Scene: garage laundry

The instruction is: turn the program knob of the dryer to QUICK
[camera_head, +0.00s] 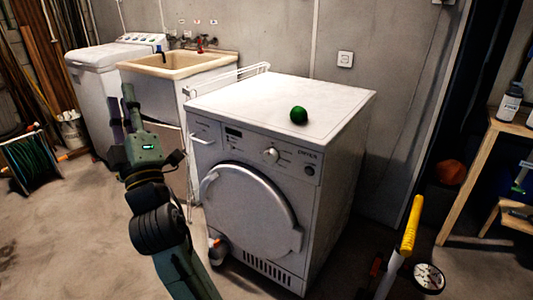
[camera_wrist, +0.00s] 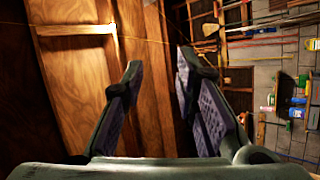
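The white dryer (camera_head: 255,205) stands in the middle of the head view, with its round door shut. Its program knob (camera_head: 271,155) is a small pale dial on the front panel, right of a dark display (camera_head: 233,132). The label print around the knob is too small to read, so its setting cannot be told. My gripper (camera_head: 128,95) is raised to the left of the dryer, well apart from the knob. In the wrist view my gripper (camera_wrist: 160,65) has its fingers apart with nothing between them; the dryer does not show there.
A green ball (camera_head: 299,115) lies on the dryer top. A sink (camera_head: 178,65) and a white washer (camera_head: 110,60) stand behind left. A yellow-handled pump (camera_head: 411,226) stands at front right, near a wooden bench (camera_head: 470,180). The floor before the dryer is mostly bare.

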